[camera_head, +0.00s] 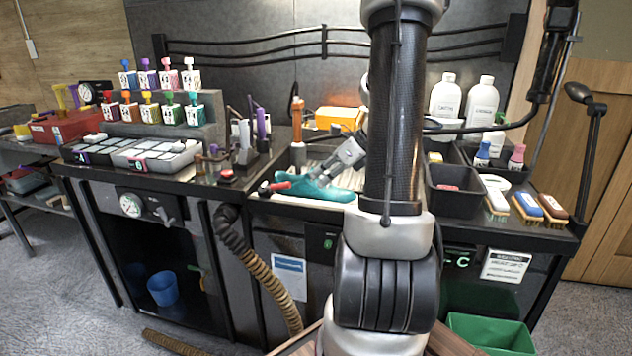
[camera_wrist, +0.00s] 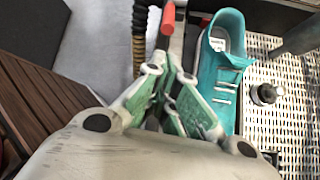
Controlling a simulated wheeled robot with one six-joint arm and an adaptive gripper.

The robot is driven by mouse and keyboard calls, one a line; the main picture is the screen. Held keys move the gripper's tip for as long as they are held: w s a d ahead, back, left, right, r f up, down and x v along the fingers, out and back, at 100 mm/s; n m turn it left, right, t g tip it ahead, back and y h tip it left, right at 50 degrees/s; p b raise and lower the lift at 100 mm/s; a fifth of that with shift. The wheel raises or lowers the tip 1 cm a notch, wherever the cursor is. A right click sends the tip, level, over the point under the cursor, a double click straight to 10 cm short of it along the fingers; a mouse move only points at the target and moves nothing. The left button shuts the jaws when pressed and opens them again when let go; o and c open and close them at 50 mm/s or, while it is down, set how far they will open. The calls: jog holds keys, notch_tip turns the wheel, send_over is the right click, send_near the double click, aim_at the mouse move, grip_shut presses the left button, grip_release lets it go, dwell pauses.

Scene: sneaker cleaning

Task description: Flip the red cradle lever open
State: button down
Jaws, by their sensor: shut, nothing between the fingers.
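The red lever (camera_head: 275,187) sticks out at the left end of the cradle, by the front edge of the bench. In the wrist view the red lever (camera_wrist: 167,20) shows just beyond my fingertips. The teal sneaker (camera_head: 325,192) lies to the right of the lever, and it also shows in the wrist view (camera_wrist: 215,85). My gripper (camera_wrist: 170,65) is shut and empty, close to the lever's shaft and left of the sneaker. I cannot tell whether it touches the lever. In the head view my gripper (camera_head: 317,174) is just above the sneaker.
A woven light mat or grate (camera_wrist: 285,100) with a dark round knob (camera_wrist: 264,94) lies right of the sneaker. Upright tools and bottles stand behind the cradle. A black bin (camera_head: 455,190) and brushes (camera_head: 525,207) are to the right. A ribbed hose (camera_head: 272,280) hangs in front.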

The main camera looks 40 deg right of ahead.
aim_at(277, 185)
jog(key=x, duration=0.8)
jog(key=shift+f, duration=0.15)
jog(key=shift+w, duration=0.1)
jog(key=shift+r+g+h, duration=0.3)
jog(key=shift+r, duration=0.15)
